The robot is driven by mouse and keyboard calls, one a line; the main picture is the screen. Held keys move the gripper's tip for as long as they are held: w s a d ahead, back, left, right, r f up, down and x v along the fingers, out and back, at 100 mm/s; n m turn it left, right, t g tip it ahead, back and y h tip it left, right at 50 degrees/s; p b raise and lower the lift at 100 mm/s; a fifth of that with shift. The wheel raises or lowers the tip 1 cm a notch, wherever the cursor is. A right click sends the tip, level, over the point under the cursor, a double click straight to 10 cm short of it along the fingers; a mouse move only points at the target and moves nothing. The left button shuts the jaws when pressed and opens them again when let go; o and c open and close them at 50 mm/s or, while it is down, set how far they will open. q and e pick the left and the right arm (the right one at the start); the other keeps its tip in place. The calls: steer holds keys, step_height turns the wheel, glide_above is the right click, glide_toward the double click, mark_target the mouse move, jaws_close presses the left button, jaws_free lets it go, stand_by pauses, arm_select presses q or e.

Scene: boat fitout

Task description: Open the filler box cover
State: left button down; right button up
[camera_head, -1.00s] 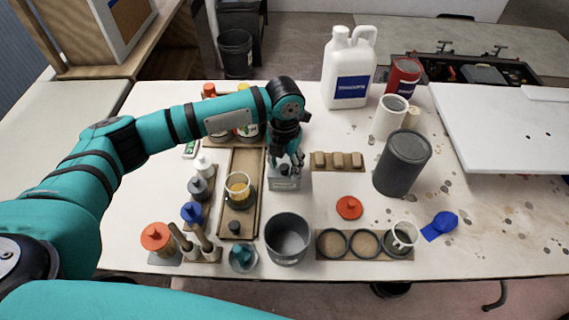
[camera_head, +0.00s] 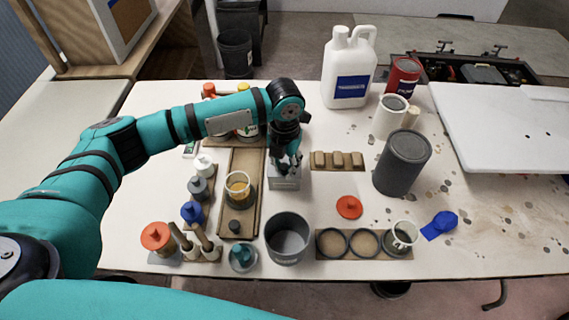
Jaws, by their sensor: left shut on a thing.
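The filler box (camera_head: 285,183) is a small grey box near the middle of the white table, with a label on its front face. My left gripper (camera_head: 286,167) is right above it, pointing down, shut on the filler box cover at the top of the box. The fingers hide most of the cover, so I cannot tell whether it is lifted off the box. My right gripper is not in view; only a teal part of my own arm shows along the bottom edge.
A grey pot (camera_head: 288,238) stands in front of the box. A wooden tray (camera_head: 240,165) lies left of it, a block holder (camera_head: 338,161) right. A red lid (camera_head: 349,207), dark grey can (camera_head: 402,162) and white jug (camera_head: 348,68) stand further right. Free table lies between the can and blue scoop (camera_head: 441,224).

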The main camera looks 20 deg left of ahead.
arm_select(q)
steer(key=shift+s+r, duration=0.1)
steer(key=shift+s, duration=0.05)
steer(key=s+d+p, duration=0.2)
steer(key=s+p, duration=0.3)
steer(key=s, duration=0.2)
steer(key=shift+s+d+p, duration=0.15)
steer(key=shift+s+p, duration=0.05)
steer(key=shift+p, duration=0.2)
steer(key=c, duration=1.1)
jaws_free()
step_height(320, 180, up, 12)
steer(key=shift+f, duration=0.1)
steer(key=shift+s, duration=0.1)
